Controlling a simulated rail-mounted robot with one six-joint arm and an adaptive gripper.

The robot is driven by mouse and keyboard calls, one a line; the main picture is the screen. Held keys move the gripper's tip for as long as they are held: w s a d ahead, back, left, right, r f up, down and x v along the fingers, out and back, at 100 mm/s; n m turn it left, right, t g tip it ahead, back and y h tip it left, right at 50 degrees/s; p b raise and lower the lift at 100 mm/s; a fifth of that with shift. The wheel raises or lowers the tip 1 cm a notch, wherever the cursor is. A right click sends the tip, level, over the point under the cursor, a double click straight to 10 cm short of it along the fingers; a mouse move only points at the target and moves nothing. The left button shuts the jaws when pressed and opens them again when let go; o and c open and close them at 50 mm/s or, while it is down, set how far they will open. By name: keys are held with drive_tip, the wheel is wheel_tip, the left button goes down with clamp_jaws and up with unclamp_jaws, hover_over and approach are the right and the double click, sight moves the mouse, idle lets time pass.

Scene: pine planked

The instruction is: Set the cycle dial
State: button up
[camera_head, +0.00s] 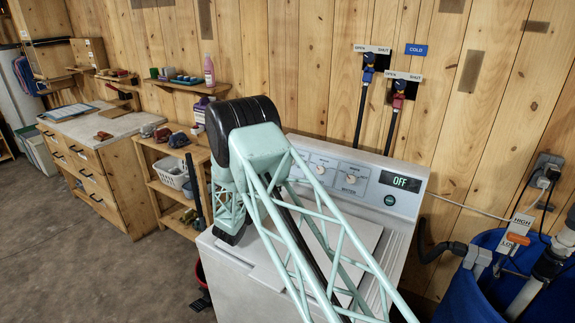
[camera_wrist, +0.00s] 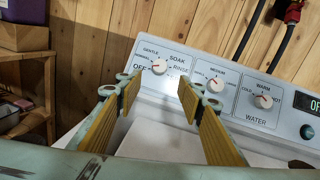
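The cycle dial (camera_wrist: 159,67) is a round pale knob at the left of the washer's control panel, ringed by GENTLE, NORMAL, SOAK, RINSE and OFF labels. My gripper (camera_wrist: 159,92) is open and empty in the wrist view. Its two yellow-padded fingers point at the panel, and the dial appears in the gap between the fingertips, slightly above them. I see no contact. The dial's pointer is too small to read surely. The display (camera_head: 400,181) reads OFF. In the head view my arm hides the cycle dial and the fingers.
A middle dial (camera_wrist: 216,84) and a water dial (camera_wrist: 264,101) sit right of the cycle dial, the middle one near the right finger. A green button (camera_head: 390,200) is below the display. The washer lid (camera_head: 362,232) is shut. A blue barrel (camera_head: 462,300) stands at right.

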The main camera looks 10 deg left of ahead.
drive_tip(key=shift+w, duration=0.15)
drive_tip(key=shift+x, duration=6.8)
drive_tip(key=shift+c, duration=0.7)
drive_tip(key=c, duration=0.7)
